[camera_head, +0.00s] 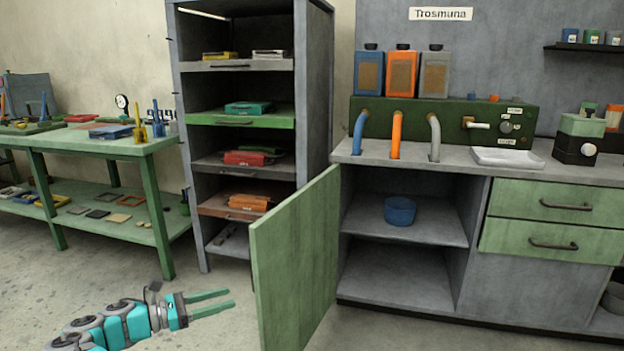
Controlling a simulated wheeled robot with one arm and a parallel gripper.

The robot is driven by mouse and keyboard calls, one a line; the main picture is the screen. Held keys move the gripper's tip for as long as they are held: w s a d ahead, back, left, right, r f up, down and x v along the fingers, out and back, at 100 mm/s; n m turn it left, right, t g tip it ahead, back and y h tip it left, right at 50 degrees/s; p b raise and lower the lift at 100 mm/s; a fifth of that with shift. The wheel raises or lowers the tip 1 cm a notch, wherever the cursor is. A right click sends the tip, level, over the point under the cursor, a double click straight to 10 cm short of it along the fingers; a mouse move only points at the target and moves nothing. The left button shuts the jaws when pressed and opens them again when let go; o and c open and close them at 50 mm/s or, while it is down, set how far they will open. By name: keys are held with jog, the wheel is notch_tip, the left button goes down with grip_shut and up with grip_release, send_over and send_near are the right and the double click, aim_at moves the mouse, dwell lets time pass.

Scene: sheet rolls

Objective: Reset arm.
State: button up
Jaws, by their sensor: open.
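My gripper (210,302) is at the lower left of the head view, at the end of my teal and grey arm. Its two green fingers point right and are apart, with nothing between them. It is in front of the open floor, left of the green cabinet door (296,262), and appears apart from it.
The cabinet door stands open. A blue bowl (400,210) sits on the cabinet's upper shelf. A grey rack (190,130) with several loaded shelves stands behind. A green workbench (75,142) is at left. Bare floor (110,290) lies around my arm.

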jog(key=s+d+r+m+g+y, duration=0.1)
jog(key=d+r+m+g+y, duration=0.15)
jog(key=d, duration=0.95)
jog(key=s+d+r+m+g+y, duration=0.15)
jog(key=d+m+g, duration=0.25)
jog(key=d, duration=0.8)
jog(key=s+d+r+m+g+y, duration=0.25)
jog(key=s+d+m+y, duration=0.2)
jog(key=s+d, duration=0.75)
jog(key=s+f+m+y, duration=0.2)
jog(key=s+m, duration=0.4)
jog(key=s, duration=0.7)
jog(key=s+f+m+g+y, duration=0.1)
jog(key=s+m+y, duration=0.3)
jog(key=s, duration=0.9)
jog(key=f+m, duration=0.1)
jog(key=m, duration=0.1)
jog(key=shift+s+d+f+m, duration=0.25)
jog(key=shift+d+m, duration=0.1)
jog(key=shift+m, duration=0.05)
